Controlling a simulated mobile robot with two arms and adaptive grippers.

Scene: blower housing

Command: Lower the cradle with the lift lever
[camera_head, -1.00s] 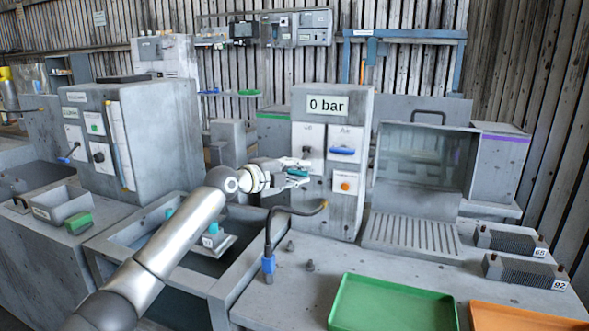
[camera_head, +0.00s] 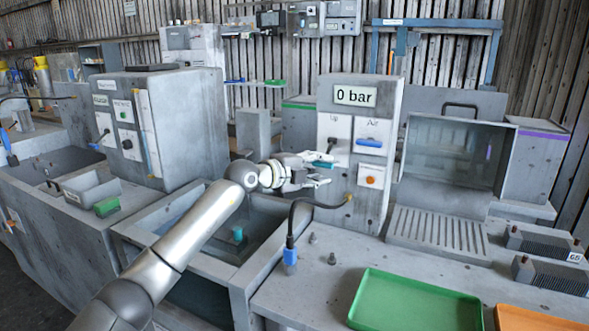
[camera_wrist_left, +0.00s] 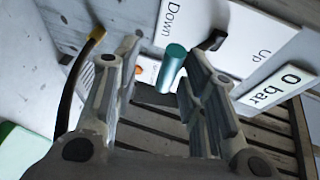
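The lift lever has a teal handle (camera_wrist_left: 172,66) and a black stem (camera_wrist_left: 212,41) on a white plate marked Up and Down. In the wrist view the handle leans toward the Down side. My left gripper (camera_head: 325,170) is in front of this plate. In the wrist view its fingers (camera_wrist_left: 158,92) are spread on either side of the handle, with gaps visible. In the head view the handle (camera_head: 322,164) shows between the fingers. A teal piece (camera_head: 238,235) shows low in the tank; the cradle around it is mostly hidden by the tank and my arm. My right gripper is not in view.
The panel box (camera_head: 355,96) reads 0 bar and has a blue Air handle (camera_head: 369,142) and orange button (camera_head: 371,181) near my gripper. A black hose (camera_head: 300,207) curves below it. A green tray (camera_head: 415,301) lies on the bench in front.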

